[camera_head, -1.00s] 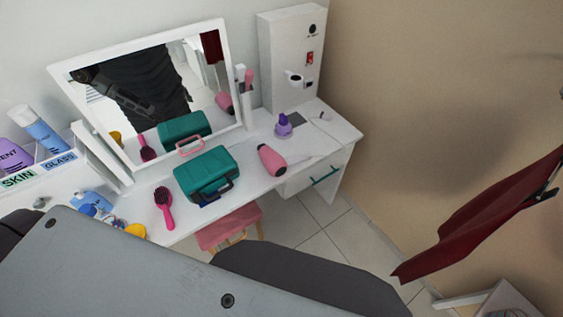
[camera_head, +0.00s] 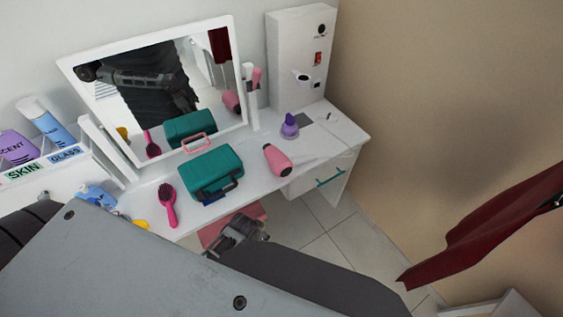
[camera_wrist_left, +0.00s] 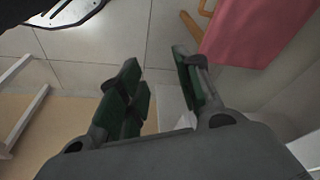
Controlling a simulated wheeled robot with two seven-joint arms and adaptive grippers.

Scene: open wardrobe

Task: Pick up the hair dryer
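The hair dryer (camera_head: 278,160) is pink and lies on the white dressing table (camera_head: 245,187), to the right of a teal case (camera_head: 214,168).
A purple bottle (camera_head: 289,126) stands behind the hair dryer. A pink hairbrush (camera_head: 168,204) lies left of the case. The mirror (camera_head: 150,40) stands at the back. A dark red cloth (camera_head: 480,240) hangs at the right. The tabletop right of the hair dryer is mostly clear.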

